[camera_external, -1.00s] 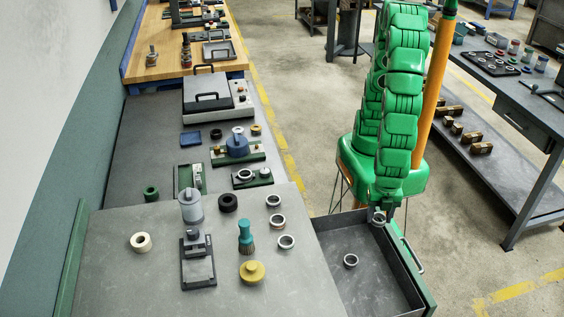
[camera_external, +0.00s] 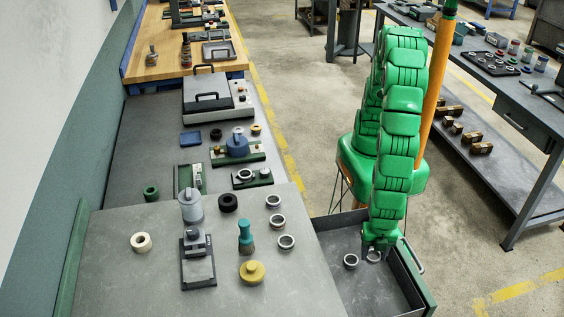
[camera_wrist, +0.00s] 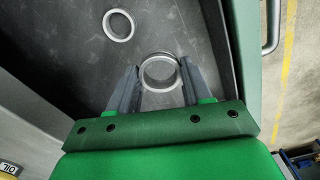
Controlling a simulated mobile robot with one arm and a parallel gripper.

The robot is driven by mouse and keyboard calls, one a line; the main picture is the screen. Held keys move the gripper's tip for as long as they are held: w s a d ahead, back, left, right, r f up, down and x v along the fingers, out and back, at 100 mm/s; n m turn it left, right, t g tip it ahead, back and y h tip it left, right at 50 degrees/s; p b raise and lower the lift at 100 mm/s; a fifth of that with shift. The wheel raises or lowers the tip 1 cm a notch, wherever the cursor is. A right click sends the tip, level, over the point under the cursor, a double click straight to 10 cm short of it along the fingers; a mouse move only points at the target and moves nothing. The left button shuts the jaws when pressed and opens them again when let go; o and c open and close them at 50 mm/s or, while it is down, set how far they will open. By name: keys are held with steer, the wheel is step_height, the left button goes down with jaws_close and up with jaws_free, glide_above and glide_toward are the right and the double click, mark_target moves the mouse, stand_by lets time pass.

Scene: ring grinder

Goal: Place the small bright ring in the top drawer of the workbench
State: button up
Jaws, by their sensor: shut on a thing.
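My gripper (camera_wrist: 160,84) is shut on a small bright ring (camera_wrist: 160,61), with one finger on each side of it, low inside the open top drawer. The held ring also shows in the external view (camera_external: 374,255), just below my gripper (camera_external: 377,248). The open drawer (camera_external: 372,298) has a grey floor and pulls out from the right side of the workbench (camera_external: 130,285). A second bright ring (camera_external: 351,261) lies on the drawer floor to the left. It shows in the wrist view (camera_wrist: 118,25), apart from my fingers. I cannot tell whether the held ring touches the floor.
Several bright rings (camera_external: 286,242) lie on the benchtop near the drawer. The drawer's front wall and handle (camera_external: 413,258) are close to my gripper.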

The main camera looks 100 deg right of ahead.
glide_above(367, 285)
steer(key=shift+f, duration=3.9)
steer(key=shift+f, duration=0.1)
steer(key=o, duration=1.1)
step_height(367, 285, up, 12)
steer(key=shift+r, duration=0.15)
steer(key=shift+w+d, duration=0.1)
